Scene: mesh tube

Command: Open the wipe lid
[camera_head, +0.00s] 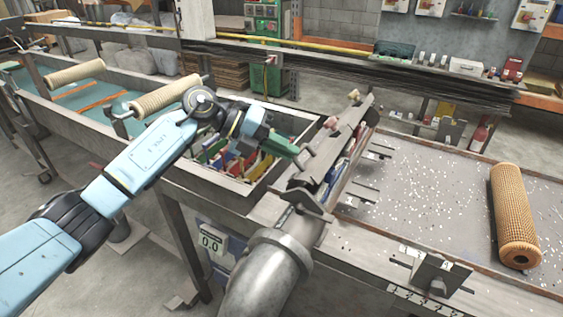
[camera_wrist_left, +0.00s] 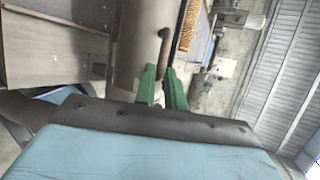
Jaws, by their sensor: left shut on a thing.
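The wipe lid looks like a long grey metal plate (camera_head: 345,126) at the middle of the line, tilted up beside an opening with blue and red parts under it. Small reddish knobs stand along it; the near one is a handle (camera_head: 307,154). My left gripper (camera_head: 292,148) has green fingers and reaches this handle from the left. In the left wrist view the green fingers (camera_wrist_left: 163,90) are close together at the lower end of a brown bent handle (camera_wrist_left: 164,46), in front of a grey metal surface (camera_wrist_left: 145,35). The exact contact is small and partly hidden. My right gripper does not show.
An orange mesh tube (camera_head: 514,215) lies on the speckled grey table (camera_head: 420,200) at the right. A bin (camera_head: 215,180) with colourful parts is under my left forearm. Beige rollers (camera_head: 75,72) are at the left. A thick grey pipe (camera_head: 268,275) stands at the front.

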